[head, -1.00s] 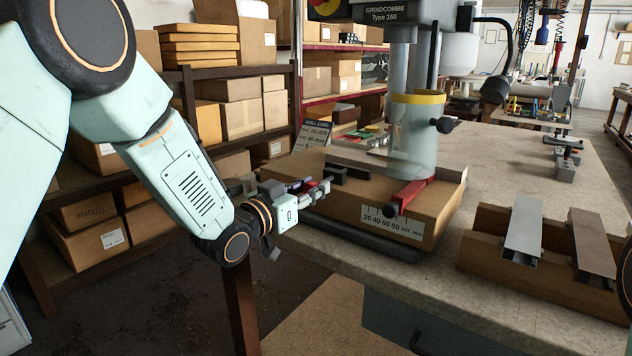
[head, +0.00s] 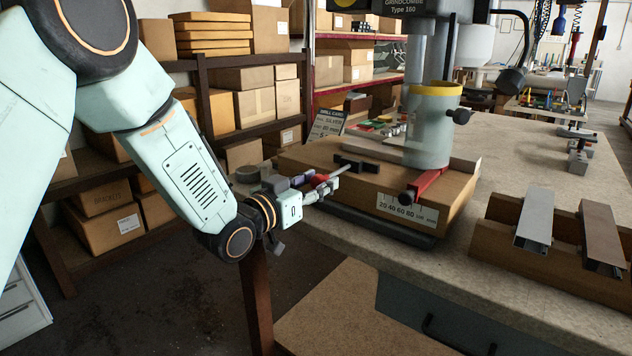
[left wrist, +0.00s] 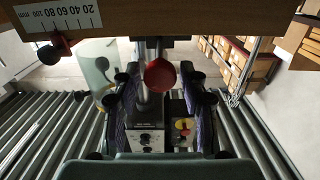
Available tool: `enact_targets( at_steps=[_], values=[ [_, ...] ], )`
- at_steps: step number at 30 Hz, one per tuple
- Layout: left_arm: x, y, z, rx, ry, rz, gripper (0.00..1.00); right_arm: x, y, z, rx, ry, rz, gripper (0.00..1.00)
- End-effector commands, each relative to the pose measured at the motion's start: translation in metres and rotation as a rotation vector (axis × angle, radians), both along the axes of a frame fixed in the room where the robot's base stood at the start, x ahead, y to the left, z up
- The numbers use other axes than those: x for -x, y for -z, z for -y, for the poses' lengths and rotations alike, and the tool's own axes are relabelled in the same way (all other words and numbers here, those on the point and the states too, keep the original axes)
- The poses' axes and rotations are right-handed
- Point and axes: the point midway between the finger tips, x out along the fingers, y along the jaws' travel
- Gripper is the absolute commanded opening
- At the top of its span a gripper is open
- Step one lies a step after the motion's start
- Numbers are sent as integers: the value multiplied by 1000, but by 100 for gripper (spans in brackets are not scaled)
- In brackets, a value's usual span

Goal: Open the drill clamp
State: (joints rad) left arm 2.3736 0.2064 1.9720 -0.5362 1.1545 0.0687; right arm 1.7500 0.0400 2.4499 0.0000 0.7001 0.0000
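The drill clamp (head: 356,163) is a black jaw on the left end of the wooden drill bed, with a grey rod (head: 344,173) running out toward my left gripper. A red knob (head: 318,179) sits at the rod's outer end. In the left wrist view, the red knob (left wrist: 164,75) appears between my gripper's two fingers, with a gap on each side. My left gripper (head: 321,188) looks open around the knob; contact cannot be told. The jaw's inner gap is partly hidden. My right gripper is in neither view.
The drill stand has a clear guard with a yellow rim (head: 436,90) and a red stop (head: 424,185) with a black knob, above the scale label (head: 407,208). Metal profiles (head: 535,216) lie on a wooden rack at right. Boxed shelves (head: 262,110) stand behind my left arm.

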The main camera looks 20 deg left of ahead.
Motion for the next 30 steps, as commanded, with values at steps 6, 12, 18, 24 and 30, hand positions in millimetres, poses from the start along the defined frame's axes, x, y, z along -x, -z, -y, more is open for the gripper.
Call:
enact_targets(
  at_steps=[6, 12, 18, 24, 30],
  values=[
    [0, -1, 0, -1, 0, 4, 53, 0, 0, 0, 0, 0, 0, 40],
    [3, -2, -2, -1, -1, 4, 53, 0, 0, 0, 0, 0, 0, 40],
    [27, -2, -12, 5, -3, 2, 53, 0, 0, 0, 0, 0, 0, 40],
    [58, -2, -22, 5, -2, 2, 53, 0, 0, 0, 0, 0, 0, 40],
    [80, -1, -31, 4, -4, 1, 53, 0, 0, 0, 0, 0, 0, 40]
  ],
)
